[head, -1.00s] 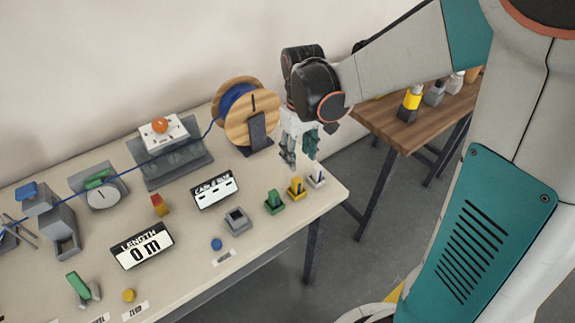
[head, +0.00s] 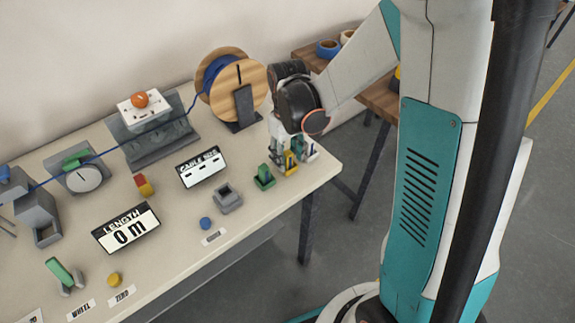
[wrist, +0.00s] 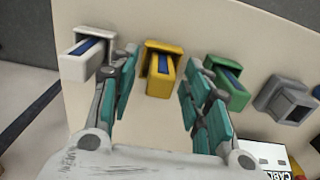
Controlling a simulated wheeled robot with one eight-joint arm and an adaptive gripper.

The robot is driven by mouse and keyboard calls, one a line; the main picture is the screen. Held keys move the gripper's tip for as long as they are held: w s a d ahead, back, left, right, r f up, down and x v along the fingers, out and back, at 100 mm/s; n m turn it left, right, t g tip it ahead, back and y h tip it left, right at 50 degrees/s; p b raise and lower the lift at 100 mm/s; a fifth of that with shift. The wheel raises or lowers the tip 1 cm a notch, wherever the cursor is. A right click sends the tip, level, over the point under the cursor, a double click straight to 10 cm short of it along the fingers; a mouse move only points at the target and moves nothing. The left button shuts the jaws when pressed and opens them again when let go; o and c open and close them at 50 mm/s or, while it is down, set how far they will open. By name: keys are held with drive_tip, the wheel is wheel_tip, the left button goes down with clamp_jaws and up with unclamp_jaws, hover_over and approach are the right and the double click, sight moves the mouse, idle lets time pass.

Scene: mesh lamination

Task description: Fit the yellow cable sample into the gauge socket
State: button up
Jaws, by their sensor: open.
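The yellow cable sample (head: 290,162) stands on the table near its right end; it also shows in the wrist view (wrist: 160,68) as a yellow block with a blue strip. My gripper (head: 291,155) is over it. In the wrist view my gripper (wrist: 158,85) is open, its teal fingers to either side of the yellow sample, with gaps on both sides. The gauge socket (head: 228,198) is a grey block with a dark square opening, left of the samples; it also shows in the wrist view (wrist: 289,100). No sample shows in the socket.
A green sample (head: 264,177) stands just left of the yellow one and a white sample (wrist: 88,52) on its other side. The cable size display (head: 200,167) stands behind the socket. A blue button (head: 205,223) and a wooden spool (head: 238,90) are also on the table.

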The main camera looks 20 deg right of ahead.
sight(288, 153)
clamp_jaws()
idle(0.3)
wheel_tip(288, 153, up, 20)
drive_tip(key=p, duration=0.6)
drive_tip(key=shift+p, duration=0.4)
